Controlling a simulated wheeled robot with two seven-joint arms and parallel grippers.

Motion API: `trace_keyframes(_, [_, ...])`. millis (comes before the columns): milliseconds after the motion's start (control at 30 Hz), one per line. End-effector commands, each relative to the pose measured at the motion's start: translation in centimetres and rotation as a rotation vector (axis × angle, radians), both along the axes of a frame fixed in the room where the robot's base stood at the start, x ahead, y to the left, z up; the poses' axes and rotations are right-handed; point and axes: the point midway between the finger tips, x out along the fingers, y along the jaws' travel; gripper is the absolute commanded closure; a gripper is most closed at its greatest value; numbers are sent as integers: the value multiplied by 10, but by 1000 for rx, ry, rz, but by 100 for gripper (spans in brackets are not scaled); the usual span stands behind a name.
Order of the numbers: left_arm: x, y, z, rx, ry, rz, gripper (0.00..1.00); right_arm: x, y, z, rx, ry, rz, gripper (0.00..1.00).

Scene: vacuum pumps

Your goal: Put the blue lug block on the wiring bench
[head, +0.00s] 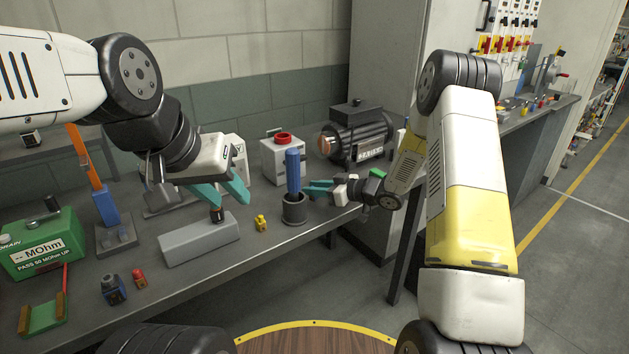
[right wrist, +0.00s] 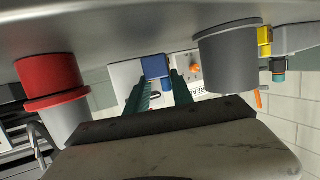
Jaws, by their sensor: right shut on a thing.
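In the right wrist view a blue block (right wrist: 155,68), which I take for the blue lug block, sits between the tips of my right gripper (right wrist: 160,88). The jaws are shut on it. In the head view my right gripper (head: 318,190) is low over the bench, just right of a grey cup (head: 294,210) with a tall blue cylinder (head: 292,168) rising from it. My left gripper (head: 235,190) is open and empty above a grey slab. The grey workbench (head: 200,284) runs across the head view.
A yellow piece (head: 261,224) lies beside the grey slab (head: 200,241). A white box with a red ring (head: 283,160) and a dark pump (head: 360,135) stand behind. A green tester (head: 42,245) is at left. Another bench (head: 535,112) with panels stands at right.

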Motion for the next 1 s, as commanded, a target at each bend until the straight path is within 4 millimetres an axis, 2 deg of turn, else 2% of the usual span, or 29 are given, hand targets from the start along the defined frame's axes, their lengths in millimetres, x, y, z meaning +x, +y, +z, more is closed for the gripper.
trace_keyframes(200, [0, 0, 0, 0, 0, 0, 64, 0, 0, -8, 1, 2, -1, 100])
trace_keyframes(933, [0, 0, 0, 0, 0, 0, 64, 0, 0, -14, 1, 1, 0, 100])
trace_keyframes(967, [0, 0, 0, 0, 0, 0, 64, 0, 0, -13, 0, 0, 0, 66])
trace_keyframes(1000, [0, 0, 0, 0, 0, 0, 64, 0, 0, -13, 0, 0, 0, 58])
